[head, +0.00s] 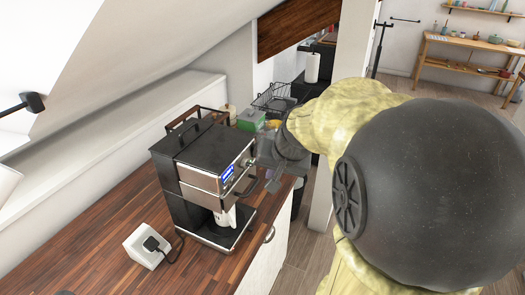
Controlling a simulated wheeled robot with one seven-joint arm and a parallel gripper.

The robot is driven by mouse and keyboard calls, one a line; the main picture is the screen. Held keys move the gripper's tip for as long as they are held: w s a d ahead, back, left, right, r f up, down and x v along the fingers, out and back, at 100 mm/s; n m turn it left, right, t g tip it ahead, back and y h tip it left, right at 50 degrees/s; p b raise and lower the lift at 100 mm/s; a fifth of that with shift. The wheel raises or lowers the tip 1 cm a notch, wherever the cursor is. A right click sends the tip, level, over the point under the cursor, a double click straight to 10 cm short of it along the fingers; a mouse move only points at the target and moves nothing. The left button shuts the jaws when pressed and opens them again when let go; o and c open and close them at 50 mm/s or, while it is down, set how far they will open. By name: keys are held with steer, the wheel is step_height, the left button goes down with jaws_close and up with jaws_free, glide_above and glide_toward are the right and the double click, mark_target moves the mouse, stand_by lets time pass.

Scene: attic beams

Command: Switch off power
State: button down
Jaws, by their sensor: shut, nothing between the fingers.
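A black and silver coffee machine (200,150) stands on the wooden counter, with a blue label (227,174) on its silver front. A white mug (226,217) sits on its lower base. My gripper (262,184) is shut and empty at the right of the machine's front, close to the front panel. I cannot tell whether it touches the machine. A power switch cannot be made out; part of the front may be hidden. A white socket block (143,246) with a black plug (153,244) in it stands left of the machine's base, a black cord running from it.
The wooden counter (85,230) is clear to the left; its front edge with a white cabinet (268,257) is below. A wire dish rack (272,97) and a green item (250,121) lie behind the machine. A white post (350,60) and sloped ceiling (130,60) bound the space.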

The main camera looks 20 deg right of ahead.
steer(key=w+d+r+m+t, duration=0.1)
steer(key=d+r+m+t, duration=0.1)
steer(key=d+r, duration=0.3)
steer(key=shift+w+r+b, duration=0.25)
steer(key=shift+r+b, duration=0.05)
steer(key=shift+r, duration=0.65)
steer(key=p, duration=0.4)
glide_toward(255, 150)
steer(key=x, duration=0.6)
steer(key=shift+d+f, duration=0.4)
steer(key=shift+d, duration=0.15)
